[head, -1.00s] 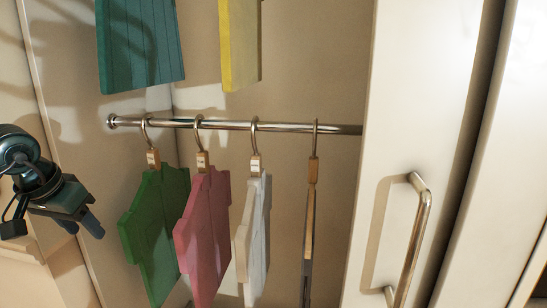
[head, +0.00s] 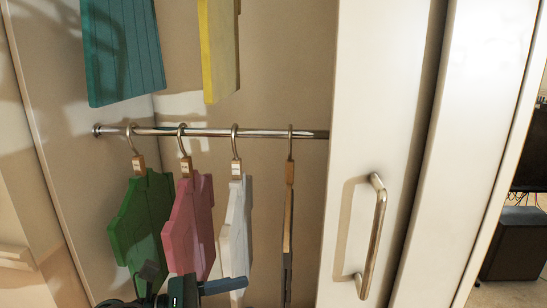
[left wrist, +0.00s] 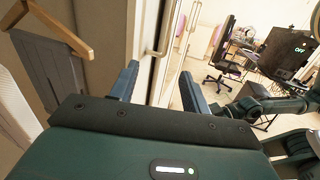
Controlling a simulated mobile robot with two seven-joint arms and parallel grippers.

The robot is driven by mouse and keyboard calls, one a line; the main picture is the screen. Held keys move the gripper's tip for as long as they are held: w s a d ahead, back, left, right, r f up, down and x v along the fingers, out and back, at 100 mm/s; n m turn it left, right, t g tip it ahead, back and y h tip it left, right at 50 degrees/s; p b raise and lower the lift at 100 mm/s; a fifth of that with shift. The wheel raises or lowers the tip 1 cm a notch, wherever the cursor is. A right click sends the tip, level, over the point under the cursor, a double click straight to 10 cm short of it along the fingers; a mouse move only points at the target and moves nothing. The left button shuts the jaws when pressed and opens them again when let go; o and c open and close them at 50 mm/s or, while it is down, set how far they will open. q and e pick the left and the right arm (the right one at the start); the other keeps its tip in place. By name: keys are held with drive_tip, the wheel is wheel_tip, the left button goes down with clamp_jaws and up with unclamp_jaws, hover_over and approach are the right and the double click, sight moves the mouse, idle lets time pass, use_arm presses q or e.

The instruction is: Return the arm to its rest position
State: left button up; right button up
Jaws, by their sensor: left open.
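My left gripper (head: 186,284) is at the bottom of the head view, in front of the lower ends of the hanging clothes. In the left wrist view, its two blue-grey fingers (left wrist: 160,88) stand apart with nothing between them, so it is open and empty. The wardrobe's white panel and a handle show beyond the fingers. I cannot tell whether the gripper touches any garment. My right gripper is not seen in either view; dark arm links show at the right of the left wrist view.
A metal rail (head: 220,132) carries green (head: 140,225), pink (head: 188,225) and white (head: 234,235) garments and a wooden hanger (head: 289,205). A door handle (head: 372,235) stands out at right.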

use_arm(q)
drive_tip(key=s+a+f+m+t+y+p, duration=0.1)
drive_tip(key=s+a+f+m+t+y, duration=0.1)
drive_tip(key=s+f+m+y, duration=0.2)
drive_tip(key=s+a+f+m+t+y+p, duration=0.1)
drive_tip(key=s+f+m+y, duration=0.4)
drive_tip(key=f+m, duration=0.6)
drive_tip(key=s+a+f+m+t+y+p, duration=0.1)
drive_tip(key=s+a+f+m+y, duration=0.3)
drive_tip(key=f+m, duration=0.4)
drive_tip(key=shift+s+a+f+t+y, duration=0.2)
drive_tip(key=shift+a+f+t+y, duration=0.1)
drive_tip(key=shift+t+y, duration=0.55)
